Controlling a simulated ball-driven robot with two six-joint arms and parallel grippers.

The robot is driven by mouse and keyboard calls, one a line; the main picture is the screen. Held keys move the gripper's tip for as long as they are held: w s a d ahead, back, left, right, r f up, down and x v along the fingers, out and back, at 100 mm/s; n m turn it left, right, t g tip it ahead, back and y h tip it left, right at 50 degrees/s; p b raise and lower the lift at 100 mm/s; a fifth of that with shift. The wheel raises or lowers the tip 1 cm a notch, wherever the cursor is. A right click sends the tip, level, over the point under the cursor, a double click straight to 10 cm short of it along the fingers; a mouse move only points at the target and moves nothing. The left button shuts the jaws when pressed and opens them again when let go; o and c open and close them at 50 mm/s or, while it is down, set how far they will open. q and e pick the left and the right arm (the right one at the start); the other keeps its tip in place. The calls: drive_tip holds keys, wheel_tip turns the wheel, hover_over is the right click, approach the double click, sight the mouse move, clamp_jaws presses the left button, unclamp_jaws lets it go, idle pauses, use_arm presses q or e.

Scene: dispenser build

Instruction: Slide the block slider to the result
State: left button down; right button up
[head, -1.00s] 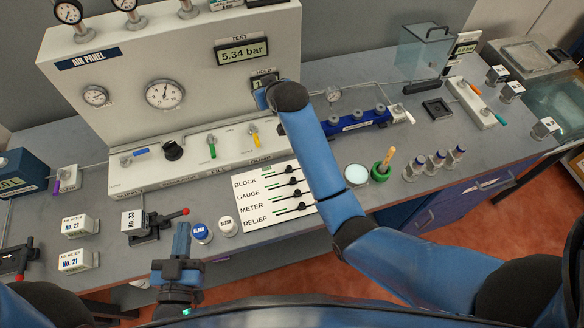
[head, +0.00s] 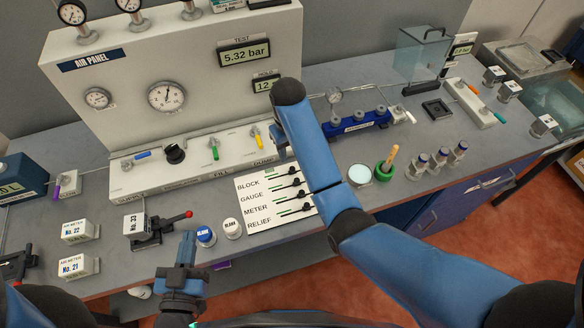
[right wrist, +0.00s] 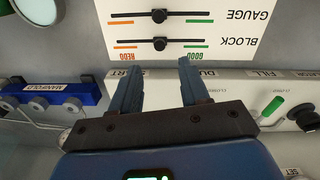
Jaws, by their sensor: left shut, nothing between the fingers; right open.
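The white slider card (head: 250,205) lies on the bench with rows marked BLOCK, GAUGE, METER and RELIEF. The block slider's black knob (right wrist: 159,44) shows upside down in the right wrist view, midway between the orange REDO mark and the green GOOD mark. My right gripper (right wrist: 158,66) is open and empty, its fingertips just short of the block row and either side of the knob's line. In the head view the right gripper (head: 281,153) is partly hidden by its arm, above the card's top edge. My left gripper (head: 187,246) is shut and empty left of the card.
The air panel (head: 205,60) stands behind; its test display (head: 244,53) reads 5.32 bar, and the hold display (head: 266,85) is partly hidden. Blue and white BLANK caps (head: 205,235) stand left of the card. A green holder (head: 385,170) stands to its right.

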sight(292, 169)
wheel_tip(292, 169, down, 7)
drive_tip(key=shift+d+r+p, duration=0.15)
drive_tip(key=shift+r+p, duration=0.05)
drive_tip(key=shift+p, duration=0.6)
drive_tip(key=shift+f, duration=0.7)
clamp_jaws()
